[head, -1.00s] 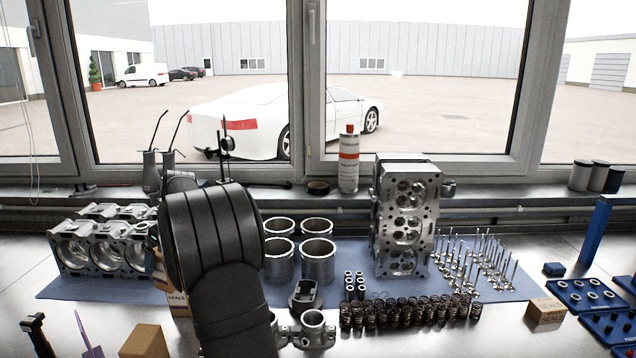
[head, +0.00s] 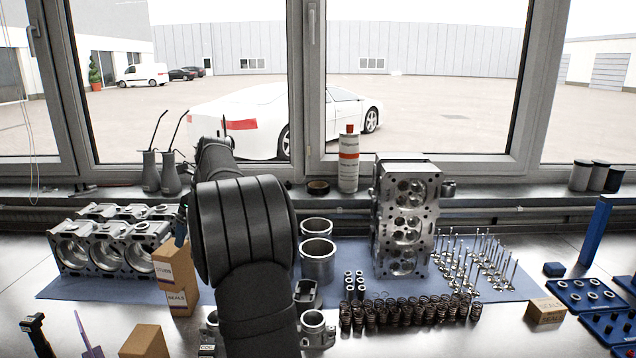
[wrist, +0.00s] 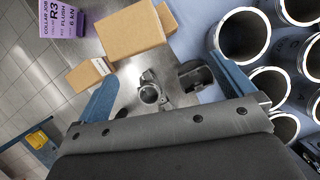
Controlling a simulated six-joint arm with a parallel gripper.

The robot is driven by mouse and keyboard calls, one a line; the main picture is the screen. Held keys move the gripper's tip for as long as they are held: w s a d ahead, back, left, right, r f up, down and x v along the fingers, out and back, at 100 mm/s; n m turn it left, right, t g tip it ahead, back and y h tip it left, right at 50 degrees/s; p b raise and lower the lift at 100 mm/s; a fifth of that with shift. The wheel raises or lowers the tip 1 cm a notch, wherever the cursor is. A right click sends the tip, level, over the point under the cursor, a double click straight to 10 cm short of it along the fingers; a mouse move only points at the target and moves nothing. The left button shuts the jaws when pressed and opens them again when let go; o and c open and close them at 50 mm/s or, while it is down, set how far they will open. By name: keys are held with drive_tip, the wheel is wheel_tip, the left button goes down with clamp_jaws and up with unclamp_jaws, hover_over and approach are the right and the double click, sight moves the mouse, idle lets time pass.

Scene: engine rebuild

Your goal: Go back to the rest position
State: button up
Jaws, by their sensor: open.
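My gripper (wrist: 165,85) shows in the wrist view with its two blue fingers spread apart and nothing between them. It hangs above the bench, with a metal part with a round bore (wrist: 150,92) and a dark hollow part (wrist: 197,78) below in the gap. In the head view my dark arm rises from the bottom centre. It hides most of the gripper there and covers some liners and part of the blue mat (head: 90,288).
Cardboard boxes (head: 175,275) stand left of my arm. The engine block (head: 110,245) is at the left, liners (head: 318,258) and the cylinder head (head: 405,220) at the right.

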drive_tip(key=shift+w+a+f+n, duration=0.1)
drive_tip(key=shift+a+f+n, duration=0.1)
drive_tip(key=shift+a, duration=0.35)
drive_tip(key=shift+w+a+f+n, duration=0.1)
drive_tip(key=shift+a+f, duration=0.15)
drive_tip(key=shift+a, duration=0.25)
drive_tip(key=shift+w+a+f+n, duration=0.1)
drive_tip(key=shift+a+f, duration=0.1)
drive_tip(key=shift+a, duration=0.35)
